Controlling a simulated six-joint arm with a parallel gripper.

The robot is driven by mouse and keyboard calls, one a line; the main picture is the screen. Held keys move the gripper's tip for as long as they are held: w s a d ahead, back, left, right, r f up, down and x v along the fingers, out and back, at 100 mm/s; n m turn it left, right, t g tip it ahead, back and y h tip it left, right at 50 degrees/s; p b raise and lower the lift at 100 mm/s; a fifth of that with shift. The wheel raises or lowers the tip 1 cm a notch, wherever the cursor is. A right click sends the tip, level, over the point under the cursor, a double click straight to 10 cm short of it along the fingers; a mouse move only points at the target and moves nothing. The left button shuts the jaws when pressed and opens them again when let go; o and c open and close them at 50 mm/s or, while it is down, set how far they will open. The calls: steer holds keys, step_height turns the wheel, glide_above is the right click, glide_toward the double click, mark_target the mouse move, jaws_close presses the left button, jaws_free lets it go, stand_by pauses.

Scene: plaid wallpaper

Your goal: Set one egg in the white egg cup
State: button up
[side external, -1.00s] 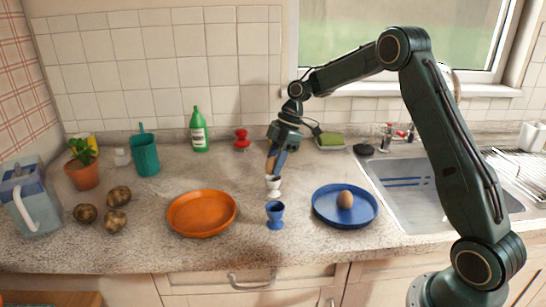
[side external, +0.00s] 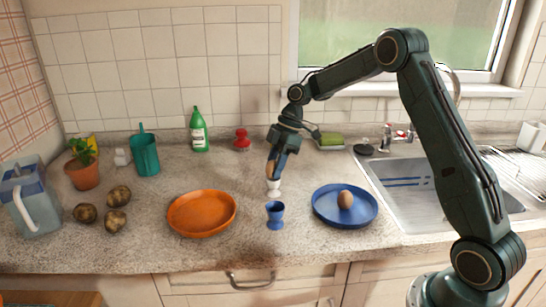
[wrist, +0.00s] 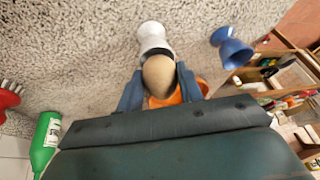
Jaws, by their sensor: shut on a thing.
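My gripper (side external: 273,172) is shut on a brown egg (wrist: 159,75), held between its two blue fingers in the wrist view. The white egg cup (side external: 274,188) stands on the counter directly below the gripper; it also shows in the wrist view (wrist: 151,31), just past the egg's end. The egg is at the cup's mouth; I cannot tell whether it rests in it. A second brown egg (side external: 345,199) lies on the blue plate (side external: 326,214). The fingers partly hide the held egg in the side view.
A blue egg cup (side external: 275,217) stands just in front of the white one. An orange plate (side external: 180,225) lies to the left. A red object (side external: 242,141) and a green bottle (side external: 198,132) stand behind. The sink (side external: 415,185) is at the right.

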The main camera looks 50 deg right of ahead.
steer(key=shift+f, duration=0.3)
stand_by(0.4)
steer(key=o, duration=0.7)
steer(key=shift+r, duration=0.1)
steer(key=shift+v, duration=6.8)
